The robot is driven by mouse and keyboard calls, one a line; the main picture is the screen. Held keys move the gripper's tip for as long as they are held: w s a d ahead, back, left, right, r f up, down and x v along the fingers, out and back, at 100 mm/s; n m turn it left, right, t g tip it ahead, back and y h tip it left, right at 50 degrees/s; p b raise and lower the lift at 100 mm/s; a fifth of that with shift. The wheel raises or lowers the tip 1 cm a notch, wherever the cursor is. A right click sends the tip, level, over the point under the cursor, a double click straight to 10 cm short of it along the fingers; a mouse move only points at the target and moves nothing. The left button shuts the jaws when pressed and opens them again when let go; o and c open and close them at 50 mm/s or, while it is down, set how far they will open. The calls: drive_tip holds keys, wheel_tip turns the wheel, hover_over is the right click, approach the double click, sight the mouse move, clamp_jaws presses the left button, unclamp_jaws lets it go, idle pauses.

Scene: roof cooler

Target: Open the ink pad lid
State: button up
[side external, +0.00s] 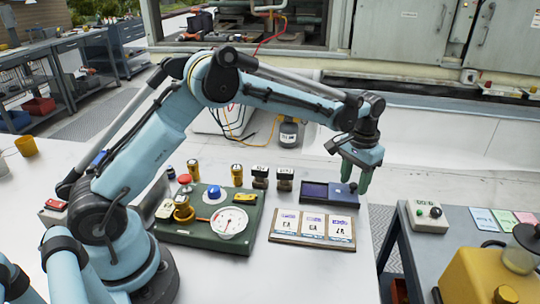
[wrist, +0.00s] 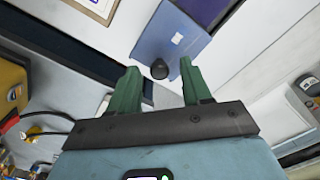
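The ink pad (side external: 314,190) lies on the white table near its right edge. Its dark purple face shows at left, with a blue lid part (side external: 340,197) beside it. A dark knob (side external: 353,187) stands at the right end of the lid. In the wrist view the blue lid (wrist: 168,38) has a white label, with the knob (wrist: 159,70) at its near end and the dark pad (wrist: 205,8) beside it. My gripper (side external: 356,188) is open above the right end. Its green fingers (wrist: 158,66) are apart, with the knob showing between them. Contact cannot be told.
A wooden board with several stamped cards (side external: 312,229) lies in front of the ink pad. Several stamps (side external: 260,177) stand to its left, near a green base with a dial (side external: 229,222). A grey side table (side external: 452,222) stands right, across a gap.

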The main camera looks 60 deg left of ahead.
sight(352, 184)
wheel_tip(352, 184, up, 12)
idle(0.7)
drive_tip(key=s+a+r+t, duration=0.2)
drive_tip(key=s, duration=0.4)
drive_tip(key=s+a+r+t, duration=0.2)
drive_tip(key=s+r, duration=0.1)
drive_tip(key=s, duration=0.4)
drive_tip(key=s+a+f+t, duration=0.1)
drive_tip(key=s+f+t, duration=0.2)
drive_tip(key=s+f, duration=0.3)
drive_tip(key=s, duration=0.4)
drive_tip(key=shift+a+f, duration=0.15)
drive_tip(key=shift+f, duration=0.2)
